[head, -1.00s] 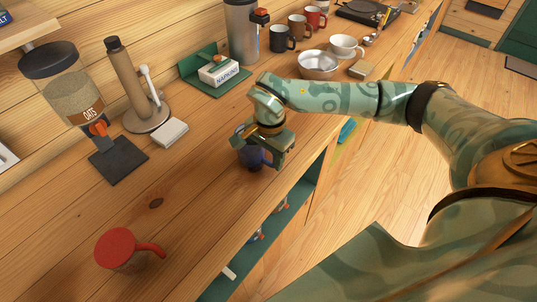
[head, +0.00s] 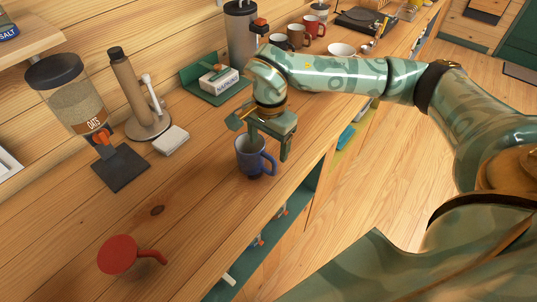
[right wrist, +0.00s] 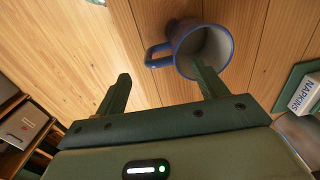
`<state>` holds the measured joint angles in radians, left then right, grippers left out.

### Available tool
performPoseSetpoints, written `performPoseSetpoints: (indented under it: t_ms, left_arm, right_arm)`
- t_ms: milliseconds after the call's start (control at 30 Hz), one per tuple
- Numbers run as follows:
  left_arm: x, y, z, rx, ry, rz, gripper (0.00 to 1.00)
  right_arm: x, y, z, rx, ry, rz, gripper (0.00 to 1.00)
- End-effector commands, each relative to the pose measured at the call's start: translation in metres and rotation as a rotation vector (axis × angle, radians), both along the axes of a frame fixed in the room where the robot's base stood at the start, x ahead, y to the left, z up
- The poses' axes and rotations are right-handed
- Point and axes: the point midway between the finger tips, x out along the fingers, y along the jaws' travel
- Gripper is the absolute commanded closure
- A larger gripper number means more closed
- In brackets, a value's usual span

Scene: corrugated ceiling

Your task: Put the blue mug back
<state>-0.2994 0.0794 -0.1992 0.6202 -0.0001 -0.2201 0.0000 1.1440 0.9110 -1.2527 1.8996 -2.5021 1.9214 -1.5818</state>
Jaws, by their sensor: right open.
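The blue mug (head: 248,160) stands upright on the wooden counter, its handle toward the lower right in the head view. In the right wrist view the mug (right wrist: 205,50) shows its pale inside, blue rim and handle. My right gripper (head: 268,148) is open above and behind the mug. In the right wrist view its two fingers (right wrist: 162,72) are spread with nothing between them; one fingertip overlaps the mug's rim, and I cannot tell whether it touches. My left gripper is not in view.
An oats dispenser (head: 75,95), paper towel stand (head: 150,122) and napkin holder (head: 218,82) line the back. Other mugs (head: 297,38) stand farther along. Shelves lie below the counter's front edge.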

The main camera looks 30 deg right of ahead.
Motion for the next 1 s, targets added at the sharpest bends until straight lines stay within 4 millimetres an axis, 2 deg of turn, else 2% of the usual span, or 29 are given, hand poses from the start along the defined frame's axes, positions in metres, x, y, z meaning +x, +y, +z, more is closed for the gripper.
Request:
performPoseSetpoints:
  t_ms: [33, 100, 233, 833, 933, 967, 1000]
  left_arm:
    - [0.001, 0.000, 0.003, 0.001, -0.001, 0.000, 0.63]
    - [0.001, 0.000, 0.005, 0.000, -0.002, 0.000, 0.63]
    - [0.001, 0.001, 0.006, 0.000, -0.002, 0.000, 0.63]
    - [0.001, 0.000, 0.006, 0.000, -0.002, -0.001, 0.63]
    - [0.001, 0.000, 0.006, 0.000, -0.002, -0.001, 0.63]
    - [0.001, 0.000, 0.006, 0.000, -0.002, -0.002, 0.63]
    - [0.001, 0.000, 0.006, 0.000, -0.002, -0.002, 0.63]
  right_arm:
    - [0.000, 0.000, 0.013, 0.000, -0.004, 0.000, 0.29]
    - [0.000, 0.000, 0.024, 0.000, -0.004, 0.001, 0.29]
    - [0.000, 0.000, 0.037, 0.000, -0.001, 0.000, 0.29]
    - [-0.001, 0.002, 0.039, 0.007, 0.001, 0.003, 0.29]
    - [-0.006, 0.023, 0.032, 0.076, 0.003, 0.030, 0.29]
    - [-0.009, 0.035, 0.029, 0.120, 0.003, 0.045, 0.29]
    - [-0.014, 0.057, 0.025, 0.197, 0.006, 0.064, 0.29]
